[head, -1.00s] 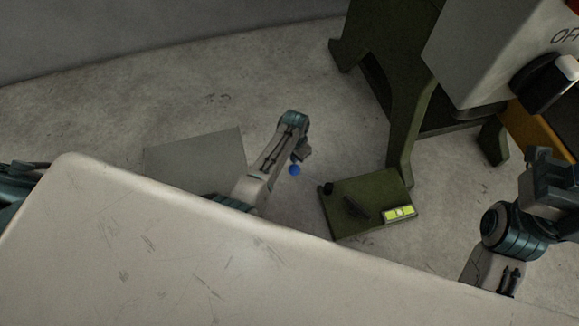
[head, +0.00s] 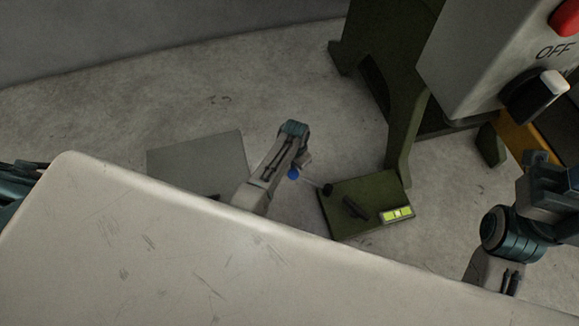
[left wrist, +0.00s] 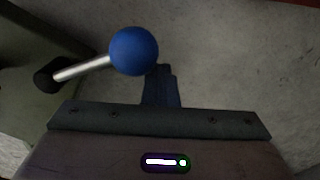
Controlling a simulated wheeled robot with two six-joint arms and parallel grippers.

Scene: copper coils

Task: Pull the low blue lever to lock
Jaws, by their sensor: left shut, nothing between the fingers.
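The low lever has a blue ball knob (head: 293,174) on a thin metal rod. The rod sticks out to the left from a black pivot (head: 328,189) on the low green base (head: 350,222). My left gripper (head: 304,160) is right beside the knob in the head view. In the left wrist view, its dark fingers (left wrist: 161,86) are shut with nothing between them. The blue knob (left wrist: 133,51) is just up and left of the fingertips there; I cannot tell whether they touch. My right gripper (head: 548,192) is at the right edge, its jaws unclear.
A pale worktop (head: 150,240) fills the front left, above my left arm. A green machine stand (head: 400,90) and a grey control box (head: 470,65) with an OFF label and black switch stand at the upper right. A yellow-green indicator (head: 396,215) is on the base.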

